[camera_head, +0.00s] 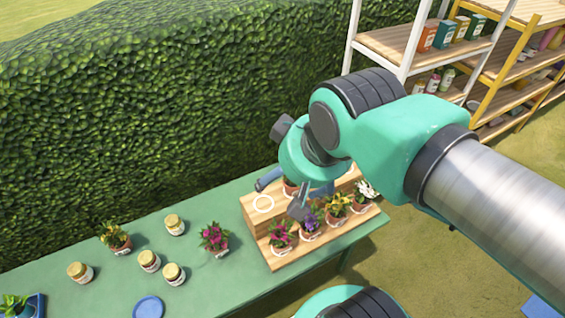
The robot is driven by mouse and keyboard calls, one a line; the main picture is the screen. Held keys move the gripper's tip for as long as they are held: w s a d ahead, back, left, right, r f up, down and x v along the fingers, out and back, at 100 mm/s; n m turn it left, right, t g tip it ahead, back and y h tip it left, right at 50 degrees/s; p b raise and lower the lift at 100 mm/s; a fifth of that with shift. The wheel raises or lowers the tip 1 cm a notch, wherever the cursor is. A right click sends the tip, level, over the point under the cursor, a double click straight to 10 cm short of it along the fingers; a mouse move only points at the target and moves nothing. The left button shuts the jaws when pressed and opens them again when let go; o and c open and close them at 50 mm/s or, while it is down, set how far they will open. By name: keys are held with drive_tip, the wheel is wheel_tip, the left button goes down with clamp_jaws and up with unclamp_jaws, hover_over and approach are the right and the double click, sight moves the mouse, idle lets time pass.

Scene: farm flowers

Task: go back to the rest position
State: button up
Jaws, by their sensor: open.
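My gripper (284,196) hangs from the teal arm above the wooden stepped stand (257,226) on the green table. Its jaws are apart, and no object shows between them. The arm reaches in from the right and hides part of the stand's back step. Several potted flowers stand on the front step, including a pink one (281,236), a purple one (311,221), a yellow-orange one (337,207) and a white one (366,191). Another pot (291,187) shows partly behind the gripper.
The green table (110,287) also holds a pink-flowered pot (214,238), a red-yellow-flowered pot (115,236), several lidded jars (150,261) and a blue disc (149,307). A hedge (130,120) runs behind. Shelves (400,40) stand at the upper right.

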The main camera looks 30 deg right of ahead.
drive_tip(key=shift+f, duration=0.15)
wheel_tip(320, 180, down, 13)
drive_tip(key=b, duration=1.3)
